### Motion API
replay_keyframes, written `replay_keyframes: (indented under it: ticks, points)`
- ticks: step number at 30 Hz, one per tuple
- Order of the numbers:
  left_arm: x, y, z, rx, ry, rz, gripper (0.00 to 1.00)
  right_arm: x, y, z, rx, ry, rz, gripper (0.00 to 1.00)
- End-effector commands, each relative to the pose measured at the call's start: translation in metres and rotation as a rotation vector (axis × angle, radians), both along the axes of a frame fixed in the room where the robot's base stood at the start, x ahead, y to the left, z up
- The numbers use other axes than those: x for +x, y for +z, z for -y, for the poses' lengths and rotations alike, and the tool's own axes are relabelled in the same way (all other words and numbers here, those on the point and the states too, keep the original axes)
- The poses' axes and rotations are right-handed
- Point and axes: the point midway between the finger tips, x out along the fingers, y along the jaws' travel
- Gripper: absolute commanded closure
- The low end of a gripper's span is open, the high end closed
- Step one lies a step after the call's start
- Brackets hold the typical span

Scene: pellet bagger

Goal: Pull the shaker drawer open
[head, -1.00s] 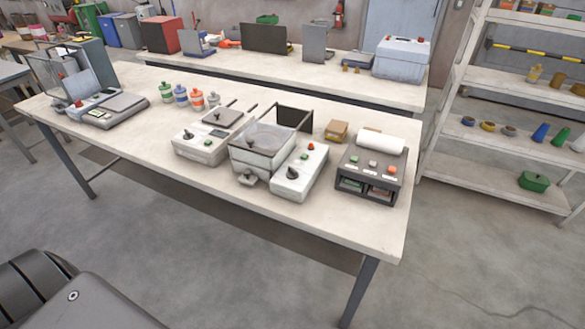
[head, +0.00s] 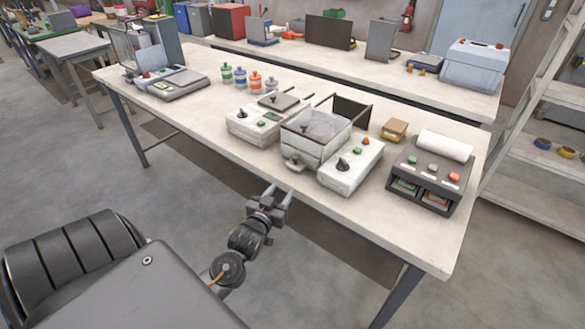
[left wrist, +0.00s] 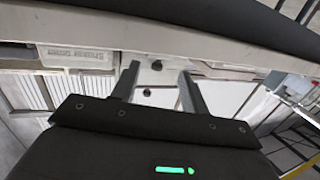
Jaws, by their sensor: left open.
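The shaker (head: 316,131) is a pale, open-topped box machine at the middle of the table's front edge. My right gripper is not in view.
A dark button unit with a white roll (head: 430,175) is further right. The table's front edge (head: 330,213) lies near my gripper.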

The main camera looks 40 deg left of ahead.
Motion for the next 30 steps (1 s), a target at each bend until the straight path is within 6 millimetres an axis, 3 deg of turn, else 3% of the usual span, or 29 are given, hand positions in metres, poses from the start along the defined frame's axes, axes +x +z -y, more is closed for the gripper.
replay_keyframes:
  ticks: [1, 4, 11, 23, 30]
  points:
    - [0.0, 0.015, -0.001, -0.001, 0.002, 0.034, 0.55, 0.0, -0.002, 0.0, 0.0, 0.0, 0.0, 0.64]
    - [-0.001, 0.031, -0.002, -0.003, 0.005, 0.068, 0.55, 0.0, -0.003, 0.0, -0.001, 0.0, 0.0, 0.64]
    - [0.005, 0.033, -0.005, -0.003, 0.005, 0.076, 0.55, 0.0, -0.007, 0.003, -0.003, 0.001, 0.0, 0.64]
    - [0.072, 0.03, -0.024, -0.002, 0.005, 0.076, 0.55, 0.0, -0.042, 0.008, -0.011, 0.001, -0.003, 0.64]
    - [0.098, 0.032, -0.031, -0.004, 0.004, 0.074, 0.55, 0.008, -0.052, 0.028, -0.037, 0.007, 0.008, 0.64]
